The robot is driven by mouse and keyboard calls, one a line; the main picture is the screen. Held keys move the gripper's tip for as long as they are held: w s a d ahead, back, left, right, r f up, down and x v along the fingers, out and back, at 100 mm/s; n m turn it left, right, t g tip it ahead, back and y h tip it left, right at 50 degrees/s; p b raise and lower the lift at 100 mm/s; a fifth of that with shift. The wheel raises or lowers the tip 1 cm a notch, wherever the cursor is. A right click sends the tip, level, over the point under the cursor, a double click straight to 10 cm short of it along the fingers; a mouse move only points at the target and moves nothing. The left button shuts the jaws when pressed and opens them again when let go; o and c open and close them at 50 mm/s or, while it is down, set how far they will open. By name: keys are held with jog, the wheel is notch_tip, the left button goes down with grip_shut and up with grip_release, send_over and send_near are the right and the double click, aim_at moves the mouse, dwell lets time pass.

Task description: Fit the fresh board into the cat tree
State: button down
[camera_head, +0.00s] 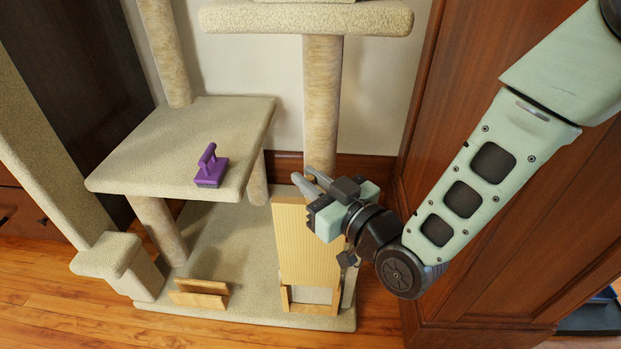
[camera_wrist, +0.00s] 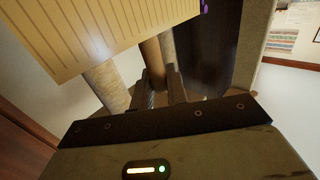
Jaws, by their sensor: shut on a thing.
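The fresh board (camera_head: 308,245) is a pale yellow ribbed panel, upright at the right of the cat tree's carpeted base (camera_head: 240,262). It also fills the upper left of the wrist view (camera_wrist: 85,32). A light wooden frame (camera_head: 312,308) shows below it, with a pale gap between. The board's lower part overlaps the frame's upper part; I cannot tell whether it sits in its slots. My gripper (camera_head: 305,182) is at the board's upper right, its fingers pointing up and left. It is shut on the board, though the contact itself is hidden.
A purple brush (camera_head: 212,168) lies on the carpeted shelf (camera_head: 150,140). A small wooden trough (camera_head: 200,293) stands on the base's front edge. A post (camera_head: 322,100) rises behind my gripper to an upper platform (camera_head: 300,18). A brown wooden cabinet (camera_head: 520,220) is close on the right.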

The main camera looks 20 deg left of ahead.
aim_at(314, 239)
jog(key=shift+f+b, duration=5.95)
jog(key=shift+f, duration=1.45)
jog(key=c, duration=1.3)
grip_release()
